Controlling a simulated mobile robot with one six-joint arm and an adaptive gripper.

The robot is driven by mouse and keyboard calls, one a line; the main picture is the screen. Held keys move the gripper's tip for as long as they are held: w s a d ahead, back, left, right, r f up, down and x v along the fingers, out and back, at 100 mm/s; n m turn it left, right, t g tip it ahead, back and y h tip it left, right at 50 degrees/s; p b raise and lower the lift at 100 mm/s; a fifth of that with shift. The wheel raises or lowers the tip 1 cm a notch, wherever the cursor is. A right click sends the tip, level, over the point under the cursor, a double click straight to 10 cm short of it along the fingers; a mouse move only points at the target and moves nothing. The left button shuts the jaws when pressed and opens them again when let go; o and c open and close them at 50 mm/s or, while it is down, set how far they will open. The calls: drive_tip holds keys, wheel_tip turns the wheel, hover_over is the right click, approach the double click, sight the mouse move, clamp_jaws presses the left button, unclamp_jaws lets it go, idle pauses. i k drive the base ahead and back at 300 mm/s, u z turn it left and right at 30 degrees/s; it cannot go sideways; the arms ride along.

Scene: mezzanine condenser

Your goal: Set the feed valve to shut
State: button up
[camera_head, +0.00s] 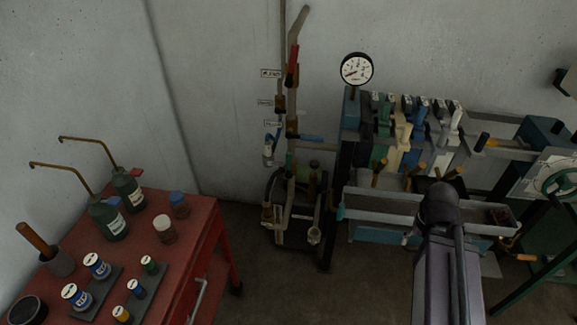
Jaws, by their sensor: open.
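A valve with a red lever (292,60) is on the upright pipe at the wall. Its lever stands about upright, roughly in line with the pipe. A small label (270,73) sits beside it, and its text looks like it ends in "FEED", though it is too small to read surely. My arm rises at the lower right, well away from the pipes. My gripper's fingers do not show.
A red cart (195,235) with bottles and jars stands at the left. A pressure gauge (356,69) tops a rack of coloured plates right of the pipes. A long grey trough (385,208) juts out below the rack. Open floor (275,290) lies between cart and rack.

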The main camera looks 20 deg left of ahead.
sight(288, 153)
drive_tip(key=u, duration=0.05)
drive_tip(key=k, duration=1.3)
drive_tip(key=u, duration=0.4)
drive_tip(key=i, duration=1.8)
drive_tip(key=z, duration=0.6)
